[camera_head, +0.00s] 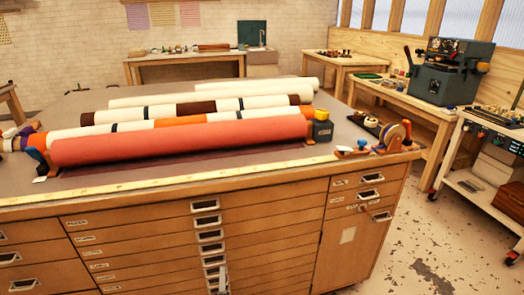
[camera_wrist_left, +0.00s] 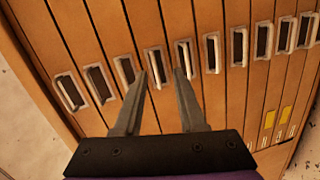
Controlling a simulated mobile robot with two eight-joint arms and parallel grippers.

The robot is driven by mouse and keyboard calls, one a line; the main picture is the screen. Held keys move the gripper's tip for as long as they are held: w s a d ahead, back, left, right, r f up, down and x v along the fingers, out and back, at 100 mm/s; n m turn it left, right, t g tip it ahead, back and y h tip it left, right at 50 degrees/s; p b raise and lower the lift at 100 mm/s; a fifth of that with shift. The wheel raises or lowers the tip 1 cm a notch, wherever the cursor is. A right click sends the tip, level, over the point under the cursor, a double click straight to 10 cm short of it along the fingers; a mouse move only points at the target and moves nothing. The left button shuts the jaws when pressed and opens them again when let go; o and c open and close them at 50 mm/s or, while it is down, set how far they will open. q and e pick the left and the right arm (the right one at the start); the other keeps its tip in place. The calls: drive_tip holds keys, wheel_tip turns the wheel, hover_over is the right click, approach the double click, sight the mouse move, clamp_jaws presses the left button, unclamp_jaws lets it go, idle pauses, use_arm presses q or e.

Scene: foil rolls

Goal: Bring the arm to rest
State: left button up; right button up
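My left gripper (camera_wrist_left: 162,74) is open and empty in the left wrist view, its two grey fingers apart in front of the drawer handles of a wooden cabinet (camera_wrist_left: 75,50). Nothing is between the fingers. I cannot tell whether the fingertips touch the drawer fronts. In the head view only a small grey part of the left gripper (camera_head: 222,281) shows at the bottom, in front of the column of drawer handles. My right gripper is in neither view.
The drawer cabinet (camera_head: 270,235) carries a red roll (camera_head: 180,140) and several pale or striped rolls on its top. A yellow-and-black tape measure (camera_head: 322,128) and a tape dispenser (camera_head: 390,135) stand near its right end. Floor (camera_head: 440,235) is open at right, beside a cart (camera_head: 480,185).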

use_arm(q)
drive_tip(key=s+d+r+m+g+h, duration=0.3)
drive_tip(key=s+d+r+m+h, duration=0.25)
drive_tip(key=s+r+m, duration=0.5)
drive_tip(key=s+a+f+m+g+y, duration=0.1)
drive_tip(key=s+a+f+m+g, duration=0.15)
drive_tip(key=s, duration=0.45)
drive_tip(key=s+a+f+m+g+y, duration=0.1)
drive_tip(key=s+a+f+m+g, duration=0.1)
drive_tip(key=s+a+m+g, duration=0.3)
drive_tip(key=s+a+f+g+y, duration=0.1)
drive_tip(key=s+a+f, duration=0.1)
drive_tip(key=s, duration=0.6)
wheel_tip(320, 180, up, 23)
drive_tip(key=w+t+p, duration=0.1)
drive_tip(key=p, duration=1.9)
drive_tip(key=shift+p, duration=0.35)
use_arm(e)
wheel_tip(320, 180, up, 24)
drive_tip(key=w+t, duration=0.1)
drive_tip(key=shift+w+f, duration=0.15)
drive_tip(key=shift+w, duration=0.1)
use_arm(q)
drive_tip(key=shift+r, duration=0.1)
